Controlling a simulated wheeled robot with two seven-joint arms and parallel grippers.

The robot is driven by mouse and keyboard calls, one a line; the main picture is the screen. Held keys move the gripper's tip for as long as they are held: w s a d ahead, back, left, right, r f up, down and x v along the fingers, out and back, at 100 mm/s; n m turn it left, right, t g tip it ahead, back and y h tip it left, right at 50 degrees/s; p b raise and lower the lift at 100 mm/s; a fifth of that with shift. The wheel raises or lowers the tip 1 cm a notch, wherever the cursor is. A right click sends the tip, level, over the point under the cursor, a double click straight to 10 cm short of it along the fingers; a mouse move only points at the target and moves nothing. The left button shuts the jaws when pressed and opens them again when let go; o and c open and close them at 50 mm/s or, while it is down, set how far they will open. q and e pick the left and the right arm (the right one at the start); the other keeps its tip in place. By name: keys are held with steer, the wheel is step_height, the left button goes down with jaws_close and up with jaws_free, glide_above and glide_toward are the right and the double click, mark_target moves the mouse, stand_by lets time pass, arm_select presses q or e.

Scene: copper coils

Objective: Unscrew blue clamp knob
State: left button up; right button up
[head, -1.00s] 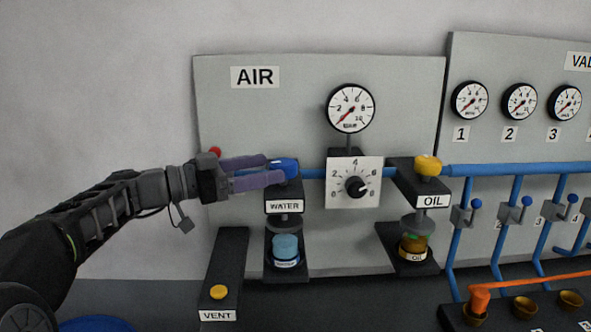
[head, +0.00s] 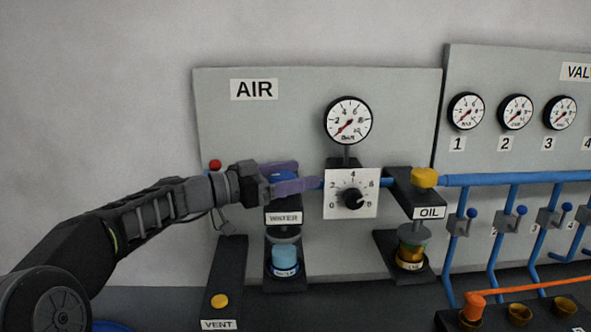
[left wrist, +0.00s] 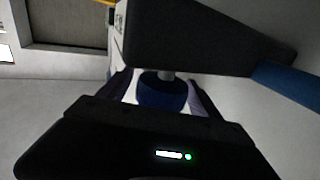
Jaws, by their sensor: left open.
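The blue clamp knob (head: 285,175) sits on top of the black bracket labelled WATER (head: 283,217), on the AIR panel. Purple fingers partly hide it in the head view. My left gripper (head: 307,176) comes in from the left, its two fingers apart and reaching past both sides of the knob. In the left wrist view the dark blue knob (left wrist: 162,93) stands on a short grey stem between the open fingers. Whether a finger touches it cannot be told. A clear cup with blue liquid (head: 285,258) hangs below the bracket. My right gripper is out of view.
A white dial plate (head: 340,205) is close to the right of the fingertips. The OIL unit with a yellow knob (head: 425,177) stands further right. A red button (head: 215,164) is behind my left wrist; the VENT block (head: 225,270) is below it.

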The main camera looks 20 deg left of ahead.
arm_select(q)
steer(key=c, duration=1.4)
